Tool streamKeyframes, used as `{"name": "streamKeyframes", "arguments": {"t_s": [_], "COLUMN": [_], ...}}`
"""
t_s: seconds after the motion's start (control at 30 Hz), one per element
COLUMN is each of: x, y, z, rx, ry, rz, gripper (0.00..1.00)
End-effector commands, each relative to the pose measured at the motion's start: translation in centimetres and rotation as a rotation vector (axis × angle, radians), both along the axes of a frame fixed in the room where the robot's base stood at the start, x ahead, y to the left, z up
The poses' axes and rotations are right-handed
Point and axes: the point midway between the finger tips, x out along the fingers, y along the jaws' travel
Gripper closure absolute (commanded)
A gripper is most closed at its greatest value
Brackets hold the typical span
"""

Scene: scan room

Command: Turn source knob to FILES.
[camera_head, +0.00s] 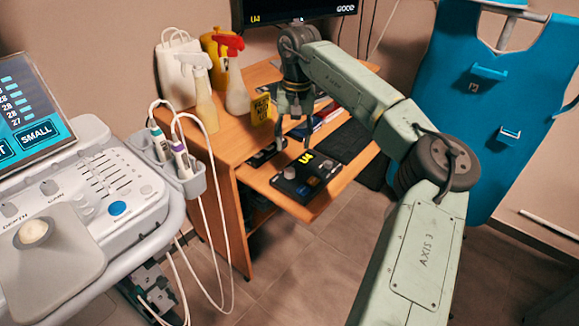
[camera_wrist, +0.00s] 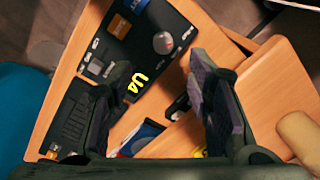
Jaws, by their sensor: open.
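A black control box (camera_head: 318,186) with a yellow "U4" mark lies on the desk's lower shelf. It also shows at the top of the wrist view (camera_wrist: 150,20). A silver round knob (camera_wrist: 163,42) stands on its right part there, with small white labels around it. My gripper (camera_head: 294,125) hangs above the desk behind the box, open and empty. Its fingers (camera_wrist: 160,88) are apart from the box and knob.
Spray bottles (camera_head: 236,88) and a yellow container (camera_head: 261,109) stand on the wooden desk (camera_head: 225,145), left of my gripper. A dark keyboard (camera_head: 345,142) lies right of the box. A monitor (camera_head: 300,10) is behind. The ultrasound console (camera_head: 90,190) stands at left.

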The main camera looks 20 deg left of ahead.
Motion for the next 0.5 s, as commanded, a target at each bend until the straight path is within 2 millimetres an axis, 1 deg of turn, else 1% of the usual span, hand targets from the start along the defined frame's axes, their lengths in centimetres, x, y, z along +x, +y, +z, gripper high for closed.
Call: {"name": "streamKeyframes", "arguments": {"t_s": [0.3,0.5], "x": [-0.3,-0.3], "y": [0.4,0.6], "z": [-5.8,-8.7], "rx": [0.004,0.007], "ry": [0.006,0.005], "rz": [0.002,0.001], "gripper": [0.54,0.54]}}
